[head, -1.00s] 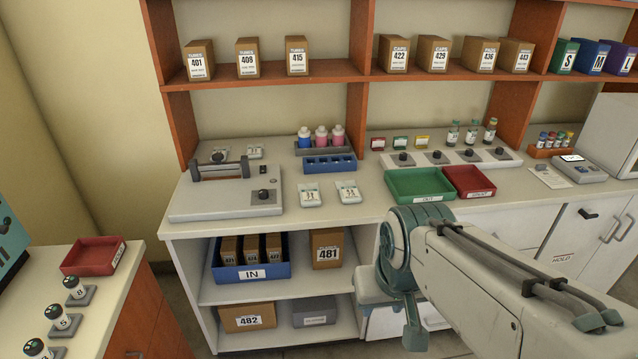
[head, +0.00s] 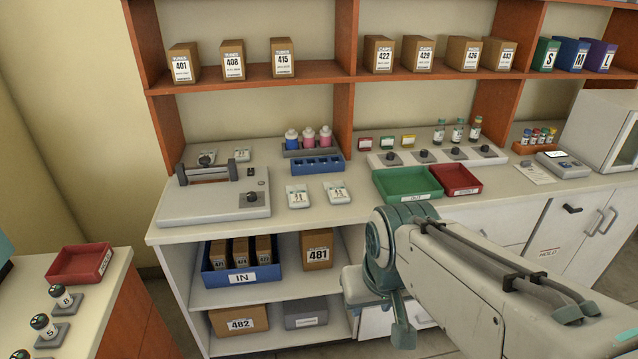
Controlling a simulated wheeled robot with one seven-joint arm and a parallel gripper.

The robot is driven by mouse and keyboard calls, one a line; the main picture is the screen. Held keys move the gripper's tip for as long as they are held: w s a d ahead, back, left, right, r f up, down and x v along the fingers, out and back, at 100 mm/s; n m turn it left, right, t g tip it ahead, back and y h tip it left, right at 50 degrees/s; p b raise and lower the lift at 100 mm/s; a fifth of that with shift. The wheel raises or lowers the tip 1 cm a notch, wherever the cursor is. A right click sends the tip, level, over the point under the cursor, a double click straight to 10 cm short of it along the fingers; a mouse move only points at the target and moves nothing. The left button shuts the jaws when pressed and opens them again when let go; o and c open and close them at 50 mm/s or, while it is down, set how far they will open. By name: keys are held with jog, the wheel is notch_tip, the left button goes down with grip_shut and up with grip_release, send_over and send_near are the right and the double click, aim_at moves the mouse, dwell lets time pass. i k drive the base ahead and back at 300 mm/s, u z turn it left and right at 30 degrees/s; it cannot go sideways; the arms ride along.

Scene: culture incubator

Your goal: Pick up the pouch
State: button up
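Two small white pouches with printed labels lie side by side on the front of the counter, a left pouch (head: 298,196) and a right pouch (head: 337,193). Two similar small white packets, a left one (head: 207,158) and a right one (head: 242,155), lie further back, behind the grey bar device. I cannot tell which one the task means. My arm reaches in from the lower right and bends in front of the cabinet, below the counter edge. I cannot make out my gripper's fingers. Nothing of mine touches the pouches.
The grey device (head: 215,207) stands left of the pouches, a blue rack (head: 317,163) behind them, and green (head: 407,182) and red (head: 456,179) trays to the right. A shelf with boxes (head: 232,62) hangs above. A side counter with a red tray (head: 80,263) stands left.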

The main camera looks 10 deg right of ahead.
aim_at(336, 190)
jog(key=z, duration=0.3)
jog(key=i, duration=1.3)
jog(key=z, duration=0.25)
